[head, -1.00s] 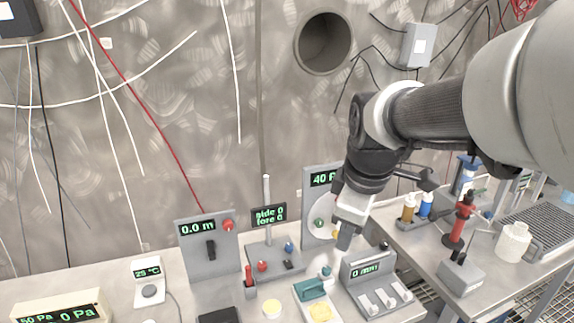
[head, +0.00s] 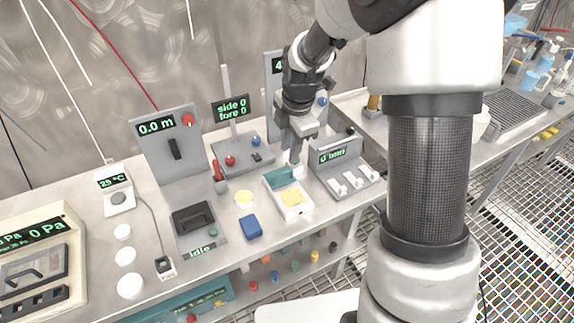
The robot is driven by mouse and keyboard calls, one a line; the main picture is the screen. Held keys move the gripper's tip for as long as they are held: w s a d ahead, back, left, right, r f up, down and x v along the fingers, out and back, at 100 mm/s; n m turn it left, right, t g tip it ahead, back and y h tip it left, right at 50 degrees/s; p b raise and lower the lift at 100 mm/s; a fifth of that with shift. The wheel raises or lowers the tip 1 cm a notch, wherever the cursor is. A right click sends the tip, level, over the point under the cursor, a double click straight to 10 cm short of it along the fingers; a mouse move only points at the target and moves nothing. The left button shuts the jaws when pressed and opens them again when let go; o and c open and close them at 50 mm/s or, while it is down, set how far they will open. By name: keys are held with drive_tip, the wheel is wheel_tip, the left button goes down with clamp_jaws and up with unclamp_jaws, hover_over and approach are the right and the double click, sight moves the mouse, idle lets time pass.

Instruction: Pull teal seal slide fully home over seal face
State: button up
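The teal seal slide (head: 279,177) sits at the back end of a small white block on the bench. The pale yellow seal face (head: 292,197) shows uncovered on the front part of that block. My gripper (head: 296,166) points down just above and behind the slide's right end. Its fingertips are small and partly overlap the block's back edge. I cannot tell whether they touch the slide or how far apart they are.
A blue block (head: 251,227) and a round yellow pad (head: 244,197) lie left of the white block. A red-handled upright (head: 218,172) stands further left.

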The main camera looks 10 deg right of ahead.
sight(287, 171)
drive_tip(key=f, duration=0.2)
drive_tip(key=w+f, duration=0.1)
drive_tip(key=f, duration=0.4)
drive_tip(key=shift+w+a+f+b, duration=0.2)
drive_tip(key=shift+w+f+b, duration=0.1)
drive_tip(key=shift+f, duration=0.1)
drive_tip(key=shift+c, duration=0.4)
clamp_jaws()
drive_tip(key=shift+s, duration=0.1)
idle(0.5)
